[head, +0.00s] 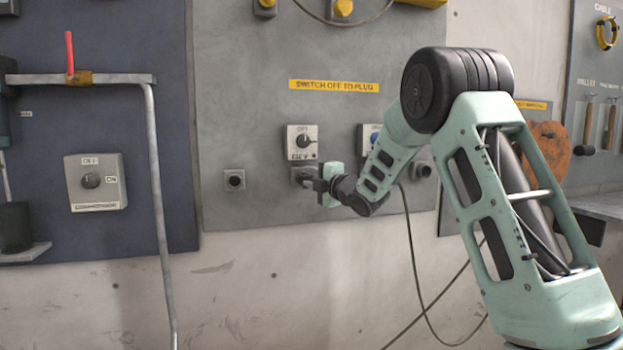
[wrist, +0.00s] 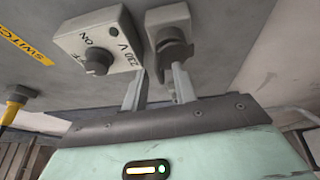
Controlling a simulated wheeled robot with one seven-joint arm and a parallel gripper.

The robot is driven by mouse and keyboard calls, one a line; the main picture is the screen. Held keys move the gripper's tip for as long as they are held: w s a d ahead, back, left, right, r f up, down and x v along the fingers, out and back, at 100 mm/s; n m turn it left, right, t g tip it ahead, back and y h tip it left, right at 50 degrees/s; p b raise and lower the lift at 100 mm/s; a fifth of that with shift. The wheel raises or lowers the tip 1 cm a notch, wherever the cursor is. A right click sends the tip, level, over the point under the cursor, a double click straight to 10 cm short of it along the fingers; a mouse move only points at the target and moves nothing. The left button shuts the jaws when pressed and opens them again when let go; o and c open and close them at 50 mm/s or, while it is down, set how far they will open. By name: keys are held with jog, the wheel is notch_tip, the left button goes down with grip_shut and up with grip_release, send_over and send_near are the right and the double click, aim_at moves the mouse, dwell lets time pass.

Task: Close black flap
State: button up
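A grey socket box (wrist: 167,14) with a dark grey or black round flap (wrist: 175,50) is at the top of the wrist view. In the head view the box (head: 301,174) is on the grey panel below the 230 V switch, partly hidden by my gripper (head: 312,183). In the wrist view my gripper (wrist: 158,74) has its two fingers apart with nothing between them. The right finger's tip is right at the flap's lower edge; I cannot tell if it touches. The left finger is beside the flap, below the switch box. The flap's exact angle is unclear.
The 230 V switch box (head: 302,142) is just above the socket. Another socket (head: 234,180) is to the left and one (head: 421,169) to the right, near my arm. A cable (head: 414,262) hangs below. A pipe (head: 155,200) runs down the left panel.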

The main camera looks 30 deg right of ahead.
grip_shut()
jog(key=g+p, duration=0.1)
jog(key=p, duration=0.1)
jog(key=r+g+p, duration=0.1)
jog(key=p, duration=0.1)
jog(key=w+m+g+p, duration=0.1)
jog(key=p, duration=0.2)
jog(key=shift+w+d+r, duration=0.1)
jog(key=shift+d+r, duration=0.1)
jog(key=shift+r, duration=0.05)
jog(key=shift+f, duration=0.1)
grip_release()
